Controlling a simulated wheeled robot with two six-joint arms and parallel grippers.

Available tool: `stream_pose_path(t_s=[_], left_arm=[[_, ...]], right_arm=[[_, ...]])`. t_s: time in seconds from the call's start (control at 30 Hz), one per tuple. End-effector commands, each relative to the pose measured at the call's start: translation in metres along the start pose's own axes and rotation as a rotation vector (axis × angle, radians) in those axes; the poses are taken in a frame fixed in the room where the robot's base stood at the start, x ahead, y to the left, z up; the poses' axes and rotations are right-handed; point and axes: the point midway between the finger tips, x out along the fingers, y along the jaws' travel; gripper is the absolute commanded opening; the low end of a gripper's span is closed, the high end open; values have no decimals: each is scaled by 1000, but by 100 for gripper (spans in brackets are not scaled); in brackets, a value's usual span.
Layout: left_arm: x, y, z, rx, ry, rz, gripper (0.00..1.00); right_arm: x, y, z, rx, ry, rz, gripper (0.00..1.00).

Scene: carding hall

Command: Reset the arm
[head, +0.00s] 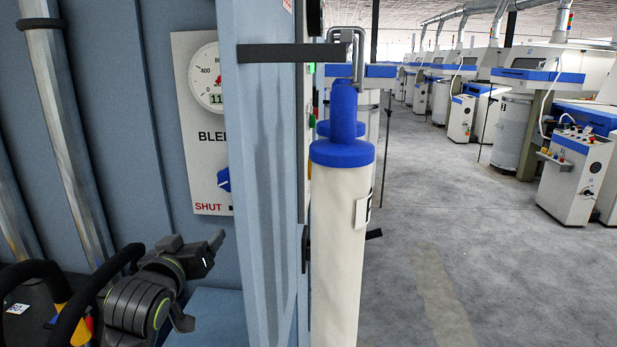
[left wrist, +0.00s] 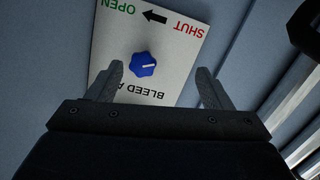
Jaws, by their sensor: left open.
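My left gripper (head: 205,252) is in the lower left of the head view, in front of a blue-grey panel wall. In the left wrist view its two fingers (left wrist: 160,78) are apart, with nothing between them. A blue knob (left wrist: 143,64) on a white plate (left wrist: 185,60) shows beyond the fingertips, apart from them. The plate reads OPEN, SHUT and BLEED, upside down, with a black arrow toward OPEN. The knob's white mark points right in that view. In the head view the knob (head: 223,180) is partly hidden by a blue-grey post. My right gripper is not in view.
A round gauge (head: 207,76) sits above the knob. The blue-grey post (head: 262,200) stands right of the plate. A tall cream cylinder with a blue top (head: 338,230) stands beside it. Metal pipes (head: 70,130) run down the left. Grey floor (head: 480,250) is open at right, before machines.

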Motion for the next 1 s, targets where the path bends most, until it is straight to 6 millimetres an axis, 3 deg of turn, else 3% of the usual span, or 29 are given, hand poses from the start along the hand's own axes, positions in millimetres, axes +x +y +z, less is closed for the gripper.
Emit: stream_pose_path(t_s=[0.03, 0.2, 0.37, 0.5, 0.7, 1.0], left_arm=[[-7, -13, 30, 13, -59, -27, 73], [-45, -52, 122, 77, -263, -110, 73], [-98, -83, 198, 133, -461, -173, 73], [-155, -105, 254, 177, -636, -218, 73], [-238, -125, 311, 226, -861, -261, 73], [-338, -137, 351, 266, -1112, -290, 73]], right_arm=[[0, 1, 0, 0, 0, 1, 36], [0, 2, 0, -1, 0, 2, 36], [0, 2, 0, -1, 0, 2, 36], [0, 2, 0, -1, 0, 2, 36], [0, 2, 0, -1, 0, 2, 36], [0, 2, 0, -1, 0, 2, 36]])
